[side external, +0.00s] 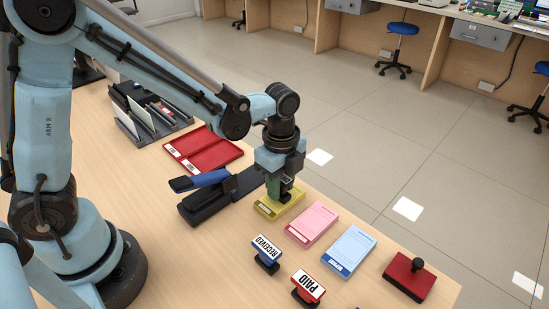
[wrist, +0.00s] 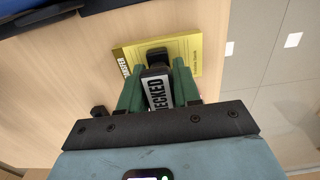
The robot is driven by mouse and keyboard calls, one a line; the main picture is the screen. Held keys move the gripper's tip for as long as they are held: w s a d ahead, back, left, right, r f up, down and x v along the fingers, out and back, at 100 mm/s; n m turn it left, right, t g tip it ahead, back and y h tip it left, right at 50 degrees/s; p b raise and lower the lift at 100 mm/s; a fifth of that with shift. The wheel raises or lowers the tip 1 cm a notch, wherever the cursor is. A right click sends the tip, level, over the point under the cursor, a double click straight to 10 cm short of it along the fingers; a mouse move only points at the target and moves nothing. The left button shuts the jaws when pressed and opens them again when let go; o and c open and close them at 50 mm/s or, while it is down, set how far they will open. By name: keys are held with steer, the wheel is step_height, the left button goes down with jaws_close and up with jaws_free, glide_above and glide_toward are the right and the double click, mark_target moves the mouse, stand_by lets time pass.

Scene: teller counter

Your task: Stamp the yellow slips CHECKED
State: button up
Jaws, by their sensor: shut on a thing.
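My gripper (side external: 281,190) points down over the yellow slips (side external: 277,204) on the counter. In the wrist view, its green fingers (wrist: 158,88) are shut on a black stamp whose label (wrist: 159,93) reads "...ECKED", the rest being covered. The stamp's dark end (wrist: 157,56) lies over the pad of yellow slips (wrist: 186,50) in this view. I cannot tell whether the stamp touches the paper. The top slip's middle is hidden by the stamp and fingers.
A pink pad (side external: 312,223) and a blue pad (side external: 349,250) lie to the right. RECEIVED (side external: 266,252) and PAID (side external: 308,288) stamps stand in front. A black-and-blue stapler-like device (side external: 205,195) is close left of my gripper. A red block with a black knob (side external: 409,277) sits near the edge.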

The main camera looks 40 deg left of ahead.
steer(key=shift+r, duration=0.1)
stand_by(0.3)
steer(key=shift+r, duration=2.9)
